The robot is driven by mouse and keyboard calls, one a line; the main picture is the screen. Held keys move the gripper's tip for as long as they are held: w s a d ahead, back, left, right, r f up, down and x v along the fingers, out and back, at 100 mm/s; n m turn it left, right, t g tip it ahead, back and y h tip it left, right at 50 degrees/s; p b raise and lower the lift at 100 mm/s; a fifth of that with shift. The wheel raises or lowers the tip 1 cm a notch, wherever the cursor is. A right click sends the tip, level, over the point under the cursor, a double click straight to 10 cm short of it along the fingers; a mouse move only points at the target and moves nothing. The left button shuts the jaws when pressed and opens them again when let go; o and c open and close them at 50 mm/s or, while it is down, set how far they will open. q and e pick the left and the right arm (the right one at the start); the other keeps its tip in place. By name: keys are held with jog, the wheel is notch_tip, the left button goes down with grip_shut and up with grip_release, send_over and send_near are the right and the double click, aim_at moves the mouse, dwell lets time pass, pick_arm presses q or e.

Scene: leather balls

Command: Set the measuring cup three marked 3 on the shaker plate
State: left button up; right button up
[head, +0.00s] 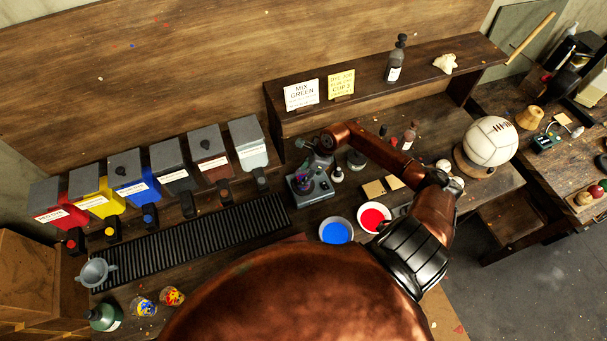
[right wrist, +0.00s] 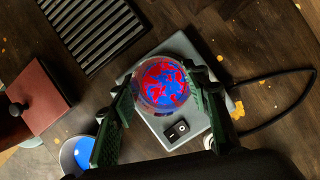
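A clear cup with swirled red and blue paint (head: 303,183) stands on the grey shaker (head: 318,189), apparently on its plate; no 3 mark is readable. In the right wrist view the cup (right wrist: 162,83) sits over the shaker's grey body (right wrist: 205,60), which has a black switch. My right gripper (head: 316,146) is above the shaker. In the wrist view its green fingers (right wrist: 160,88) are spread either side of the cup and look open; contact is hard to judge. Two more cups with mottled paint, one yellow-blue (head: 143,306) and one yellow-red (head: 172,296), stand at the lower left. My left gripper is out of view.
Blue (head: 336,231) and red (head: 374,217) paint bowls stand right of the shaker. A ribbed black mat (head: 190,240) lies left, before several coloured dispensers (head: 133,180). A shelf (head: 430,70) is behind. A white ball (head: 489,141) rests on a stand. A black cable (right wrist: 285,110) leaves the shaker.

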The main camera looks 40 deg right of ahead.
jog(key=o, duration=0.5)
jog(key=shift+r, duration=0.1)
jog(key=shift+b+v, duration=1.2)
jog(key=shift+v, duration=4.85)
jog(key=shift+w+a, duration=0.1)
